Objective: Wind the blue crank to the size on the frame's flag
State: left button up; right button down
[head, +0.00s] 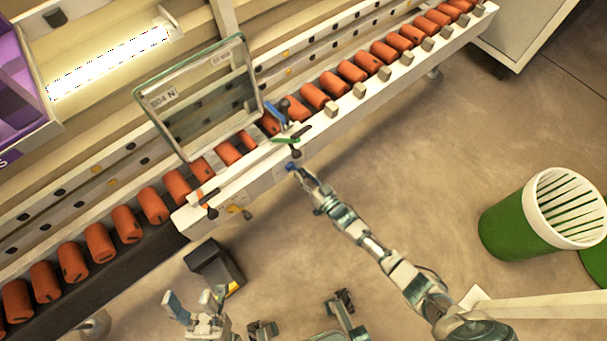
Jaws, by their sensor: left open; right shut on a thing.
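The blue crank (291,166) shows as a small dark blue part at the front face of the pale rail (250,180), mostly hidden by my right gripper. My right gripper (298,172) reaches up from the lower right and is shut on it. My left gripper (195,305) is open and empty at the bottom, well below the rail.
A green lever (285,141), an orange lever (202,199) and a yellow part (239,211) sit along the rail. Several orange rollers (125,224) line the conveyor. A dark box (212,266) is near my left gripper. A green bin (520,225) stands right; floor between is clear.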

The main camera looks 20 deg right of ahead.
jog(key=shift+s+d+f, duration=0.15)
jog(key=shift+s+f, duration=0.05)
jog(key=shift+f, duration=0.3)
jog(key=c, duration=1.1)
grip_release()
jog(key=shift+o, duration=0.8)
jog(key=shift+w+r, duration=0.1)
jog(key=shift+r, duration=0.1)
jog(key=v, duration=1.2)
jog(key=shift+d, duration=0.1)
